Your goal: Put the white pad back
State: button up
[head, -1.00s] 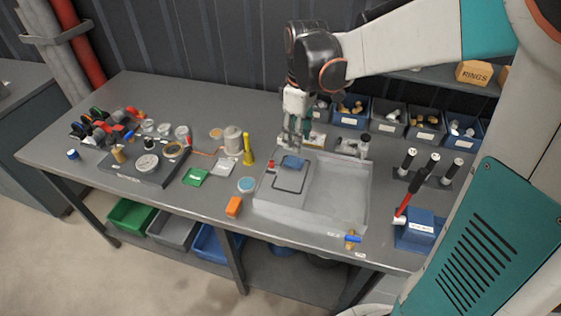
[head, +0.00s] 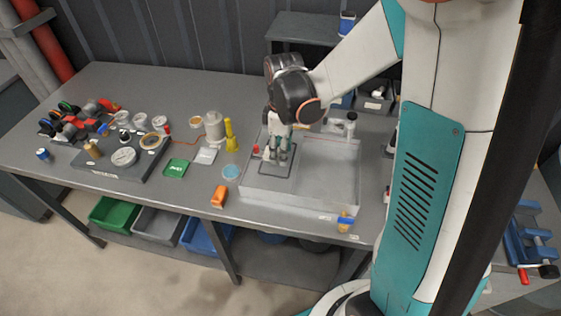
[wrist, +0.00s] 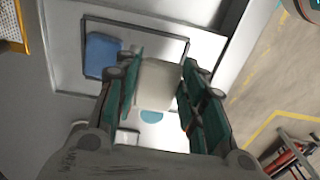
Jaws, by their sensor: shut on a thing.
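My gripper (head: 277,156) is low over the left part of the pale tray (head: 330,188) on the bench. In the wrist view my gripper (wrist: 158,85) is shut on a cream-white pad (wrist: 157,88), with a finger on each side of it. A blue pad (wrist: 102,55) lies left of the fingers, inside a dark outlined rectangle (wrist: 135,22). The white pad is apart from the blue one. In the head view my gripper hides the blue pad, and I cannot make out the white pad clearly.
Left of the tray are a cyan round dish (head: 231,172), an orange block (head: 219,196), a green card (head: 175,168), a yellow cone (head: 231,140) and a white jar (head: 214,125). A dark-capped bottle (head: 351,124) stands behind the tray. The tray's right part is empty.

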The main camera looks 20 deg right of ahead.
aim_at(281, 168)
jog(key=shift+f+b, duration=0.6)
jog(key=shift+f, duration=1.65)
jog(key=shift+f, duration=0.15)
jog(key=o, duration=1.1)
notch_tip(281, 168, up, 12)
jog(key=p, duration=0.3)
jog(key=shift+d+r, duration=0.15)
jog(key=shift+r, duration=0.1)
jog(key=shift+s+a+r+m+t, duration=0.3)
jog(key=shift+s+r+m+t, duration=0.9)
jog(key=shift+s+r+m, duration=0.95)
jog(key=shift+s+a+r+m+t, duration=0.35)
jog(key=shift+s+r+m+t, duration=1.05)
jog(key=shift+s, duration=1.45)
jog(key=shift+s+a+r+m+t, duration=0.3)
jog(key=shift+s+r+m+t, duration=0.95)
jog(key=shift+s+m, duration=1.05)
